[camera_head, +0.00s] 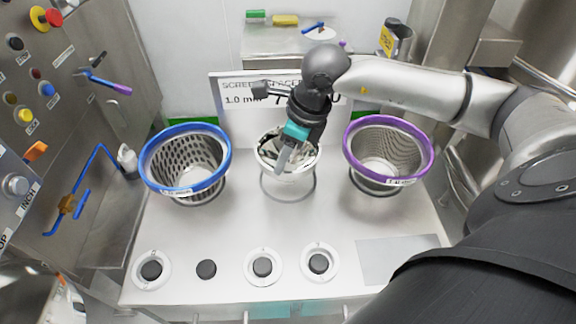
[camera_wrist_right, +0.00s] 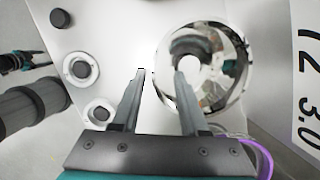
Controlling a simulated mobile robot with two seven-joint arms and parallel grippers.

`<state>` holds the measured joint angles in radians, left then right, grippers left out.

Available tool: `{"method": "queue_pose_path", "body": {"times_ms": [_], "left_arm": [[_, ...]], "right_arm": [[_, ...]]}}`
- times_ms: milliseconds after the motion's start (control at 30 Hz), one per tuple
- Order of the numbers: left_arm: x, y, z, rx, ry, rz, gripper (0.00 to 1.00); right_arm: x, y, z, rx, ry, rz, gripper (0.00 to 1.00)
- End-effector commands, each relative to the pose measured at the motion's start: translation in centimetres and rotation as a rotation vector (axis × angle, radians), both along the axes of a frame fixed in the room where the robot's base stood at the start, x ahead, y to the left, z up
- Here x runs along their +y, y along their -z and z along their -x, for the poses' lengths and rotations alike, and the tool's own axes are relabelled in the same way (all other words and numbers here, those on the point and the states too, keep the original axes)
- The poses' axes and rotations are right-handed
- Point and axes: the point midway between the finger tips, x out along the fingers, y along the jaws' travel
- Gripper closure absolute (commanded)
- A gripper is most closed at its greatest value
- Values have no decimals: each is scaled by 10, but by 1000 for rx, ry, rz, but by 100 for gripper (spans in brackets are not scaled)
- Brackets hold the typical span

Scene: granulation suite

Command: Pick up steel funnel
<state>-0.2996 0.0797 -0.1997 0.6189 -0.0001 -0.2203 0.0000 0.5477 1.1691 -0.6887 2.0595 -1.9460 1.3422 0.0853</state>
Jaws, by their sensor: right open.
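The steel funnel (camera_head: 302,158) is a shiny cone in a wire ring stand at the middle of the steel table. It also shows in the right wrist view (camera_wrist_right: 238,75) as a bright round bowl with a white hole. My right gripper (camera_head: 282,160) is over the funnel and hides part of it. In the right wrist view my gripper (camera_wrist_right: 162,72) is open, with one finger across the funnel's opening and the other outside its rim. Nothing is held between the fingers. I cannot tell whether a finger touches the funnel. I cannot make out my left gripper.
A blue-rimmed mesh basket (camera_head: 187,160) stands left of the funnel and a purple-rimmed one (camera_head: 388,150) stands right. A white sign (camera_head: 232,92) stands behind. Several dark round pieces (camera_head: 262,266) line the front. A control panel (camera_head: 40,130) borders the left. Bare table lies between baskets and front row.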

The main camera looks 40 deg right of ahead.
Motion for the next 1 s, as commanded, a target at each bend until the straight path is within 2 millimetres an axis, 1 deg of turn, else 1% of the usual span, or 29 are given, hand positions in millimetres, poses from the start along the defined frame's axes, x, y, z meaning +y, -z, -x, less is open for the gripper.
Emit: {"method": "queue_pose_path", "body": {"times_ms": [200,300,400,567,667,967,1000], "left_arm": [[0,1,0,0,1,0,30],[0,2,0,0,1,0,30],[0,2,0,0,2,0,30],[0,2,0,0,2,0,30],[0,2,0,0,2,0,30],[0,2,0,-1,2,0,30],[0,2,0,-1,1,0,30]], "right_arm": [[9,32,-7,4,1,-2,56],[11,42,-9,4,1,-2,56],[11,45,-10,1,0,-2,56],[11,45,-10,2,1,0,56],[11,45,-10,2,1,0,65],[11,45,-10,2,1,0,99],[11,45,-10,2,1,0,100]]}}
